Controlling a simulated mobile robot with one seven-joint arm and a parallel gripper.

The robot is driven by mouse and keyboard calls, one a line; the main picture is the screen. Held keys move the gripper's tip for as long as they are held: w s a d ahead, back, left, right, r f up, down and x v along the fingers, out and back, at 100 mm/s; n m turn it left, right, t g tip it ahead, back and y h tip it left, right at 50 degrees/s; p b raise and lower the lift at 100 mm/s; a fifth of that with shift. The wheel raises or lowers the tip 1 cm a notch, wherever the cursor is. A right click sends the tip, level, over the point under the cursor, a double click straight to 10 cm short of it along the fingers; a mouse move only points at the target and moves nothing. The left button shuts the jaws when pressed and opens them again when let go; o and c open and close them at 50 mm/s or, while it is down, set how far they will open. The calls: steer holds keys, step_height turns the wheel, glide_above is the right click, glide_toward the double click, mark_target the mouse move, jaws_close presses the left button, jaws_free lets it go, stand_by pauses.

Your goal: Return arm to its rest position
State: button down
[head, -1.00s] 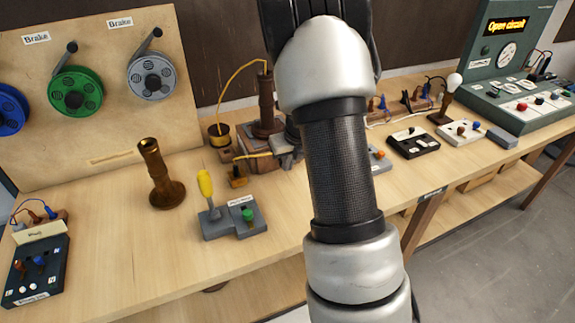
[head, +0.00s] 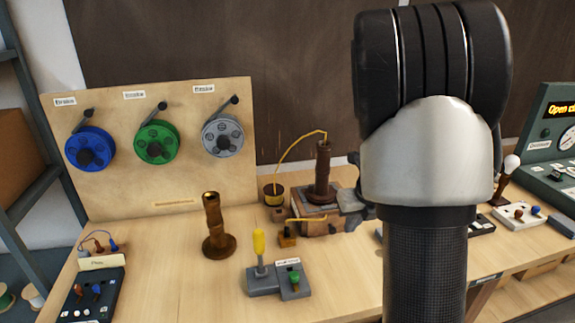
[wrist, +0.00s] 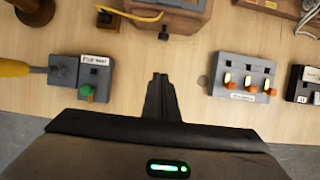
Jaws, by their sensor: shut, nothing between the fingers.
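My arm (head: 428,160) rises at the right of the middle in the head view, its upper part folded up in front of the dark wall panel. The head view does not show my gripper's fingers. In the wrist view my gripper (wrist: 160,80) is shut and empty, its fingertips together above bare wooden bench top. A grey block with a green knob (wrist: 94,78) lies to its left and a grey block with orange-tipped switches (wrist: 243,78) to its right, both apart from the fingers.
The bench (head: 165,285) holds a brown lamp stem (head: 215,228), a yellow-handled tool in a grey holder (head: 262,284), and a stem with yellow wire (head: 322,175). A spool board (head: 120,190) stands behind.

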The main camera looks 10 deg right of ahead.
steer(key=s+a+r+n+y+p, duration=0.2)
steer(key=s+a+r+n, duration=0.6)
steer(key=a+r+n, duration=0.5)
steer(key=s+a+r+n, duration=0.1)
steer(key=s+r+n, duration=0.1)
steer(key=s+n, duration=0.3)
steer(key=s+a+r+n+h+p, duration=0.1)
steer(key=s+r+n, duration=0.2)
steer(key=n, duration=0.7)
steer(key=s+a+r+n+t+h+p, duration=0.1)
steer(key=s+r+n, duration=0.2)
steer(key=s+n, duration=0.4)
steer(key=shift+s+n, duration=0.15)
steer(key=shift+n, duration=0.25)
